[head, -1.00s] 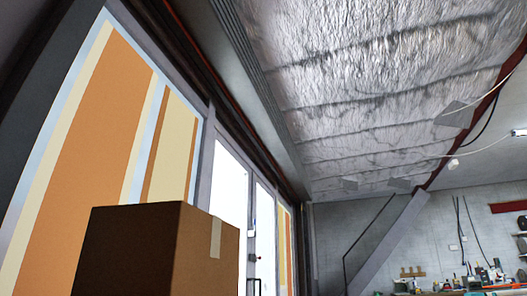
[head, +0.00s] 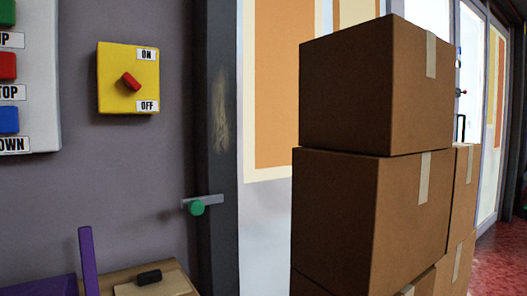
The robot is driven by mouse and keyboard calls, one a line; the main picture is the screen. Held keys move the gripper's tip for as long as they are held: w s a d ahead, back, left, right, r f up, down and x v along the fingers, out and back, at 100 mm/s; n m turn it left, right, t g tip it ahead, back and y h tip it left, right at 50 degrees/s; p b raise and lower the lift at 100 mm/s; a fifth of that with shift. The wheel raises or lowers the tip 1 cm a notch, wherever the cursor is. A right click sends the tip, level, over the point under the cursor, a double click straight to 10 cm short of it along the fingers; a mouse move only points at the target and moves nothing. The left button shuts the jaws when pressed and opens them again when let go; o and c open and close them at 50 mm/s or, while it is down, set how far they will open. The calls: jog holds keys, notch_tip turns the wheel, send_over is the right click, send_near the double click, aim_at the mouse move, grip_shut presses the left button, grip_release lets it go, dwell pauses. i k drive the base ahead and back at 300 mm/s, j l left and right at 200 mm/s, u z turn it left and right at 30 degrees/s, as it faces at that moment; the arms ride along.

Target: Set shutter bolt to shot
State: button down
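A small grey bar with a round green knob (head: 197,208), which looks like the shutter bolt, sits low on the dark post (head: 222,120) beside the grey wall. The bar (head: 214,200) lies nearly level, and its right end is over the post. The knob is toward the bar's left end. I cannot tell from here whether the bolt is shot or drawn. My gripper is not in view.
A yellow ON/OFF switch (head: 112,95) with a tilted red knob and a white button panel (head: 35,100) are on the wall. Stacked cardboard boxes (head: 360,210) stand right of the post. Below the bolt are a wooden surface (head: 120,272) and a purple upright (head: 88,262).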

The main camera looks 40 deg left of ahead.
aim_at(195, 206)
jog(key=u, duration=1.95)
